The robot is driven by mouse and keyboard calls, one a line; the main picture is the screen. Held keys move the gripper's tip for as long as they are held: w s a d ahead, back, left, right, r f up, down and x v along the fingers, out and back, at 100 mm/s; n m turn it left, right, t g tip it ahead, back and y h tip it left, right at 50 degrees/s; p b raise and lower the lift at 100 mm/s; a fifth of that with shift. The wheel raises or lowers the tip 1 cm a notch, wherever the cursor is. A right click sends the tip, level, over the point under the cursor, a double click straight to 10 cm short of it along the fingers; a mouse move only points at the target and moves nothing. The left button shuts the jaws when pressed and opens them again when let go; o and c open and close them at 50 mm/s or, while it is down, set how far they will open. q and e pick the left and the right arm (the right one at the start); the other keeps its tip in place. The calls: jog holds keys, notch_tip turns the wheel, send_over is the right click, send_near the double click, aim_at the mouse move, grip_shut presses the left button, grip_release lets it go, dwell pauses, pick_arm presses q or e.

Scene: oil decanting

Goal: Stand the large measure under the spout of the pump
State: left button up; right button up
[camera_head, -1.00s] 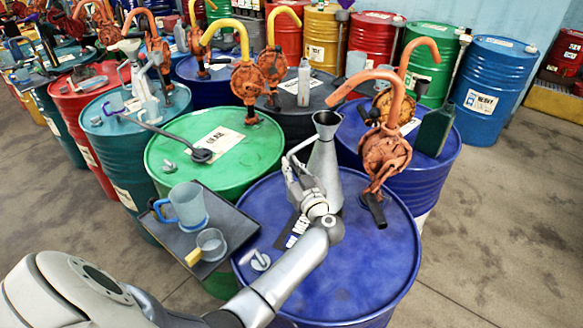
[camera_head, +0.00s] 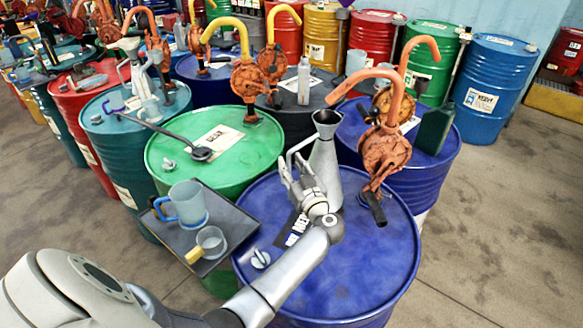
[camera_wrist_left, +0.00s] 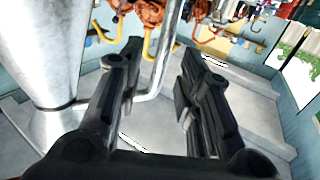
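The large measure (camera_head: 324,165), a tall grey metal cone with a narrow neck and flared mouth, stands upright on the front blue drum (camera_head: 375,262). The rusty orange pump (camera_head: 384,155) is to its right. Its curved spout (camera_head: 372,80) ends just above the measure's mouth in the head view; exact alignment is hard to tell. My left gripper (camera_head: 293,172) is at the measure's handle side, fingers spread. In the left wrist view the gripper (camera_wrist_left: 158,85) is open, with the handle (camera_wrist_left: 164,65) showing between its fingers and the measure's body (camera_wrist_left: 45,50) at left. My right gripper is out of view.
A dark tray (camera_head: 235,225) with a blue-handled jug (camera_head: 186,203) and a small yellow-handled cup (camera_head: 211,241) is left of the blue drum. A green drum (camera_head: 175,172) with a black ladle (camera_head: 201,153) stands behind. A dark green bottle (camera_head: 435,130) stands behind the pump.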

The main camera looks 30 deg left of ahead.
pick_arm(q)
jog(key=b+v, duration=0.2)
jog(key=v, duration=0.9)
jog(key=shift+s+d, duration=0.25)
jog(key=shift+s, duration=0.05)
